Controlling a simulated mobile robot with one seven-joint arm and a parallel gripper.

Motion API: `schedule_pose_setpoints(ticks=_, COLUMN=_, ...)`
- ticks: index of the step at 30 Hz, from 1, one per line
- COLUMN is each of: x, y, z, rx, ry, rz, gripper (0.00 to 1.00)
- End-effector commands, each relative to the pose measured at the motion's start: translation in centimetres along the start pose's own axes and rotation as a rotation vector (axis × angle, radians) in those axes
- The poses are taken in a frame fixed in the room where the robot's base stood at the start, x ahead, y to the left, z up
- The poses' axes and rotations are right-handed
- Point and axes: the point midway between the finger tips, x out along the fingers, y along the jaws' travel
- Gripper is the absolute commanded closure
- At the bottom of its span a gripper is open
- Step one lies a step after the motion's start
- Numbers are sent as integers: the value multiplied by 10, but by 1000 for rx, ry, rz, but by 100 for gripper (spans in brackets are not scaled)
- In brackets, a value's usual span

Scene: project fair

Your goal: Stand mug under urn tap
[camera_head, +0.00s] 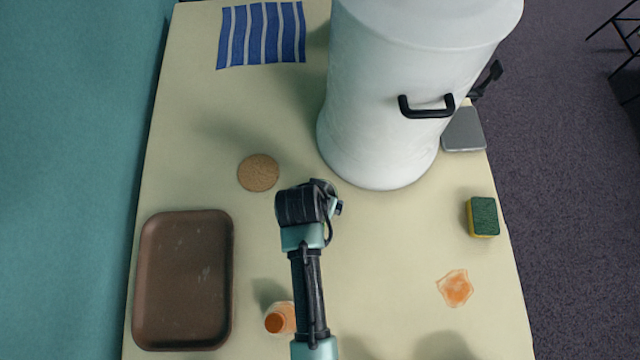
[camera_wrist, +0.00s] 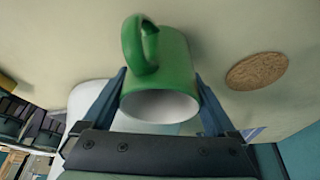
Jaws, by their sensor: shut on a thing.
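A green mug (camera_wrist: 160,75) sits between the two fingers of my gripper (camera_wrist: 160,80) in the wrist view. The gripper is shut on its sides; its handle is at the top of that view and its open rim faces the camera. In the head view my wrist (camera_head: 305,205) hides the mug, and I cannot tell if it touches the table. The large white urn (camera_head: 385,110) stands just beyond and right of my wrist. Its black tap (camera_head: 488,78) sticks out on the far right side, above a grey plate (camera_head: 463,131).
A cork coaster (camera_head: 258,172) lies left of my wrist and a brown tray (camera_head: 183,280) at the left. A sponge (camera_head: 483,217) and an orange spill (camera_head: 455,288) are at the right; a striped cloth (camera_head: 262,34) lies far back.

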Motion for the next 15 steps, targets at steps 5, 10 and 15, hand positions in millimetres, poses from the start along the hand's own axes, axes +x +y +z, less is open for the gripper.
schedule_pose_setpoints(ticks=5, x=10, y=0, z=3, rx=1, ry=4, rz=-2, gripper=82)
schedule_pose_setpoints(ticks=10, x=10, y=0, z=3, rx=1, ry=4, rz=-2, gripper=82)
schedule_pose_setpoints(ticks=15, x=14, y=0, z=5, rx=1, ry=3, rz=-2, gripper=82)
